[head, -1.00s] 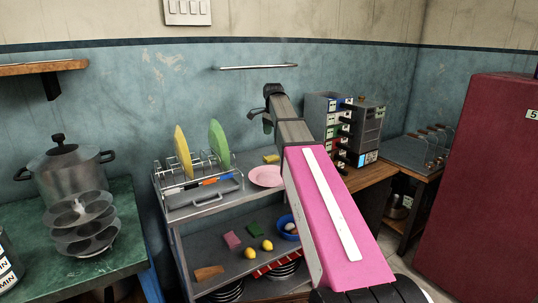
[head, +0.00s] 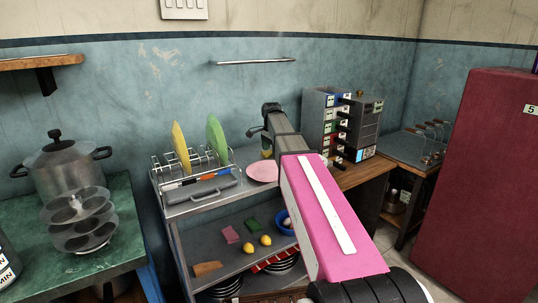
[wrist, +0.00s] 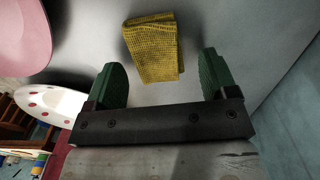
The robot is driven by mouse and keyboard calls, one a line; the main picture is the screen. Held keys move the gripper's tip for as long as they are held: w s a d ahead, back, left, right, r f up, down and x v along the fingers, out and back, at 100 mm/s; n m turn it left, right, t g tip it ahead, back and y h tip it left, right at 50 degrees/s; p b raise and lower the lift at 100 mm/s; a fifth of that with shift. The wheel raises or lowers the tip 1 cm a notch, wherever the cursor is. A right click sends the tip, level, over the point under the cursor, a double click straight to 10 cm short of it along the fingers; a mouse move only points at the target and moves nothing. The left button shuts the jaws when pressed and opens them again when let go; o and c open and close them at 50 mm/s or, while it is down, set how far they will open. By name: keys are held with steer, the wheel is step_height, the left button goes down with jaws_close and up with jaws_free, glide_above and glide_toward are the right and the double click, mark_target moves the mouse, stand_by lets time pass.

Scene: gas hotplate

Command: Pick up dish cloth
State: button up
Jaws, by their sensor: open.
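A folded yellow dish cloth (wrist: 153,47) with a waffle-like texture lies on the grey metal top shelf in the wrist view. In the head view only a small piece of the yellow cloth (head: 266,155) shows, partly hidden by my gripper and arm. My gripper (wrist: 162,75) is open, with a green fingertip on either side. The cloth appears just beyond the fingertips, between their lines, with nothing held. In the head view my gripper (head: 257,132) hangs over the back of the shelf, close above the cloth.
A pink plate (head: 262,172) lies beside the cloth. A dish rack (head: 195,172) with yellow and green plates stands to the left. The blue wall (wrist: 300,110) is close by. A grey rack unit (head: 325,122) stands to the right.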

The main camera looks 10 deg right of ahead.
steer(key=shift+f, duration=0.3)
steer(key=c, duration=1.1)
steer(key=shift+r, duration=0.15)
steer(key=shift+r, duration=0.6)
step_height(320, 180, up, 2)
steer(key=shift+r, duration=0.25)
steer(key=s+a+r, duration=0.2)
steer(key=a, duration=0.1)
steer(key=s+a+r, duration=0.2)
steer(key=a, duration=0.1)
steer(key=s+a+r, duration=0.2)
steer(key=a+r, duration=0.1)
steer(key=a, duration=0.1)
